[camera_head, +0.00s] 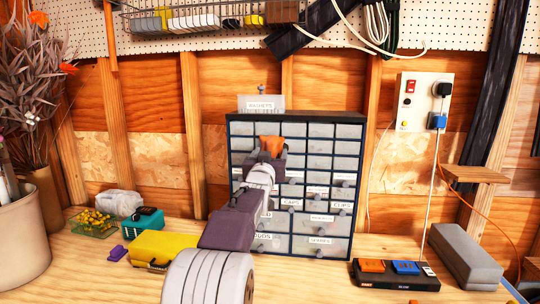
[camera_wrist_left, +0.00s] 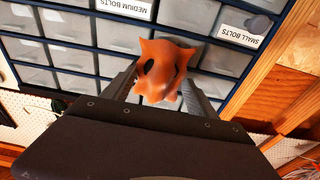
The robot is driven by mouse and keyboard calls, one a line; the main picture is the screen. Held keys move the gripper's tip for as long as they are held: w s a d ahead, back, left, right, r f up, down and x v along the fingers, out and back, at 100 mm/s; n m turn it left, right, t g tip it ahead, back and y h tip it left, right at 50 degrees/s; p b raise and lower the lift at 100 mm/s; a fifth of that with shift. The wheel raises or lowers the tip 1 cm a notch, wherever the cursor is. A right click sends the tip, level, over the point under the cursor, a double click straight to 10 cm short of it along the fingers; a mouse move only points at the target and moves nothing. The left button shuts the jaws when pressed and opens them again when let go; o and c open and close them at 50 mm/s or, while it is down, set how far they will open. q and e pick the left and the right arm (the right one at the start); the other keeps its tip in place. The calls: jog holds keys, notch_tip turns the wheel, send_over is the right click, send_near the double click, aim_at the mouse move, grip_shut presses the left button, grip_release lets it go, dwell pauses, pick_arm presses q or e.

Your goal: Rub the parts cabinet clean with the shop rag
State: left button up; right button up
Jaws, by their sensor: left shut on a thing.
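The parts cabinet (camera_head: 321,189) stands upright on the workbench against the wall, a dark blue frame with several rows of pale drawers, some labelled. My left gripper (camera_head: 270,156) is in front of its upper left drawers. It is shut on the orange shop rag (camera_head: 271,145). In the left wrist view the crumpled rag (camera_wrist_left: 165,70) bulges out between the two fingers (camera_wrist_left: 160,88), close to the drawer fronts of the cabinet (camera_wrist_left: 75,58). I cannot tell whether the rag touches them. My arm hides part of the cabinet's lower left. My right gripper is not in view.
On the workbench (camera_head: 190,285), a yellow case (camera_head: 160,247), a teal box (camera_head: 145,219) and a green tray (camera_head: 93,225) lie left. A black holder (camera_head: 395,280) and a grey block (camera_head: 463,255) lie right. A wire basket (camera_head: 200,18) hangs above. A pot (camera_head: 20,240) stands far left.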

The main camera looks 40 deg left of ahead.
aim_at(281, 151)
pick_arm(q)
jog(key=shift+p+x, duration=0.45)
jog(key=shift+x, duration=0.35)
jog(key=shift+d+f, duration=0.15)
jog(key=shift+f, duration=0.05)
jog(key=shift+w+d+f+b, duration=0.1)
jog(key=shift+w+d+b, duration=0.35)
jog(key=shift+d+b, duration=0.4)
jog(key=shift+w+d+r+p, duration=0.25)
jog(key=shift+d+r+p, duration=0.15)
jog(key=shift+p, duration=0.3)
jog(key=shift+w+d+f, duration=0.15)
jog(key=shift+d+f, duration=0.05)
jog(key=shift+d, duration=0.25)
jog(key=shift+w+a, duration=0.1)
jog(key=shift+a, duration=0.05)
